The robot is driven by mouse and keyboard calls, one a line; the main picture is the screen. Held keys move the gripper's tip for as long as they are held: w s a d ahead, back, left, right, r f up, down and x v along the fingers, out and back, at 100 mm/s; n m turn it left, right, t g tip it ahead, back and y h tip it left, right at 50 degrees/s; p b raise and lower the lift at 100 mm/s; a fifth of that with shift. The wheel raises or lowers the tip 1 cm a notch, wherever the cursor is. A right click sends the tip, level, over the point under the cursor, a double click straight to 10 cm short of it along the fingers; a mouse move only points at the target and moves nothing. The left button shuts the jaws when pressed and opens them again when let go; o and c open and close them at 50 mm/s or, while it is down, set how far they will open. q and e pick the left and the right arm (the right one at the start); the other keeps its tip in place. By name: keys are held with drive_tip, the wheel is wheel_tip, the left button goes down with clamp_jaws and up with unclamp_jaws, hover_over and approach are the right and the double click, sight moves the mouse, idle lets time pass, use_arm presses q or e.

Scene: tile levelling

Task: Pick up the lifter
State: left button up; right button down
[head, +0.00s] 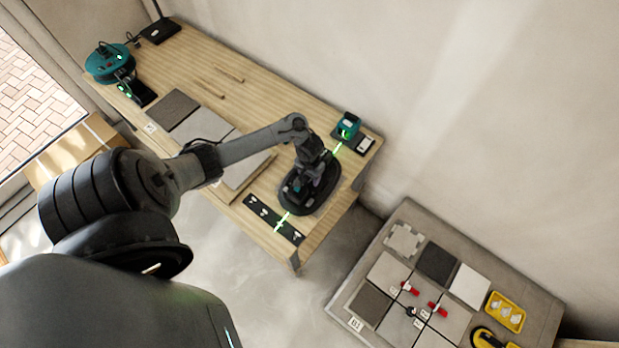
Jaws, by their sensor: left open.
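A dark oval device with a raised handle, which looks like the lifter (297,204), sits near the right end of the wooden table (180,60). My left arm reaches over the table from the left, and its gripper (306,180) points down at the top of the oval device. The left gripper is open, with its fingers around or just above the handle; I cannot tell whether they touch it. The dark fingers blend with the device. My right gripper is not in view.
A teal device (348,126) stands behind the gripper, and a black strip (274,220) lies in front. Grey tiles (172,109) lie left. A low platform (345,298) at lower right bears tiles, red clips, a yellow tray (505,312) and a yellow-black tool (487,338).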

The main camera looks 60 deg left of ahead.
use_arm(q)
drive_tip(key=shift+f, duration=0.25)
idle(0.5)
clamp_jaws()
